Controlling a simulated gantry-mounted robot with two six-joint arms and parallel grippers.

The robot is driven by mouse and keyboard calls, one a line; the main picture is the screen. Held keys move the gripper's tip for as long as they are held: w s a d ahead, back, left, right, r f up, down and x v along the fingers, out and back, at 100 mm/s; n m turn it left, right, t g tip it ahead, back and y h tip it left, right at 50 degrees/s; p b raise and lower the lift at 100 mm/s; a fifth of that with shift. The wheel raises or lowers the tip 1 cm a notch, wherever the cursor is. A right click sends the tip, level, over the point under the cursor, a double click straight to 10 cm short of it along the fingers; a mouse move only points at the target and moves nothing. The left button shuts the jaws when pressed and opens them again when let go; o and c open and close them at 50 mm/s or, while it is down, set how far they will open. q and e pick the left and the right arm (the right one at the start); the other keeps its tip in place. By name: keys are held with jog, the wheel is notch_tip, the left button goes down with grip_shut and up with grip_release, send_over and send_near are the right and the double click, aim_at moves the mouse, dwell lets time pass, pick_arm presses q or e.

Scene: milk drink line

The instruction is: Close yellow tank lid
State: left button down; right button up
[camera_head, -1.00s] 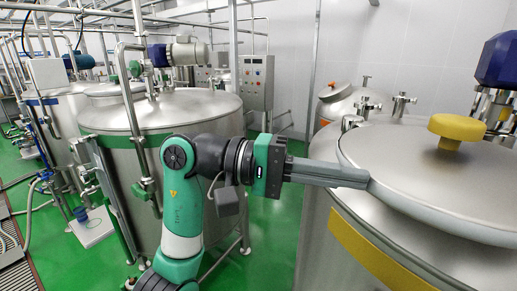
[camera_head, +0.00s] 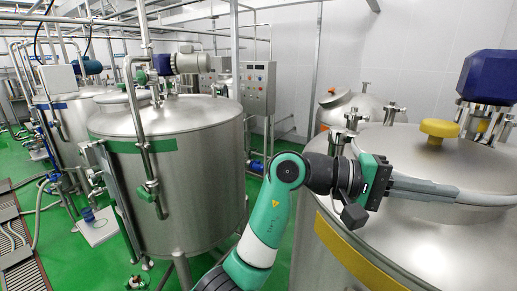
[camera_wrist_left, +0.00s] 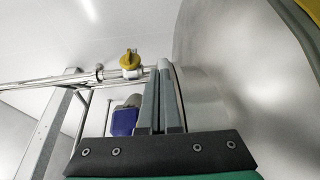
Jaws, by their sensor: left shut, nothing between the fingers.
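The yellow tank (camera_head: 345,255) is the steel tank at the right, marked by a yellow band. Its steel lid (camera_head: 400,140) carries a round yellow knob (camera_head: 440,128) and lies low and nearly level on the tank top. My left gripper (camera_head: 505,198) is shut and empty, stretched to the right across the near part of the lid, hiding some of it. I cannot tell whether it touches the lid. The left wrist view shows the shut fingers (camera_wrist_left: 160,72) pointing past the curved tank wall (camera_wrist_left: 240,70). My right gripper is not in view.
A blue motor (camera_head: 488,78) stands on the tank behind the knob. It also shows beside the fingers in the left wrist view (camera_wrist_left: 123,118). A green-banded tank (camera_head: 175,190) stands to the left, with green floor (camera_head: 258,200) between. A control cabinet (camera_head: 258,88) is at the back.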

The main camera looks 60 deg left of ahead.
pick_arm(q)
jog(key=shift+w, duration=0.15)
dwell(0.6)
jog(key=s+d+b, duration=0.3)
jog(key=s+d, duration=0.1)
jog(key=s, duration=0.9)
jog(key=shift+s+d+r, duration=0.15)
jog(key=shift+d+r, duration=0.05)
jog(key=shift+r, duration=0.1)
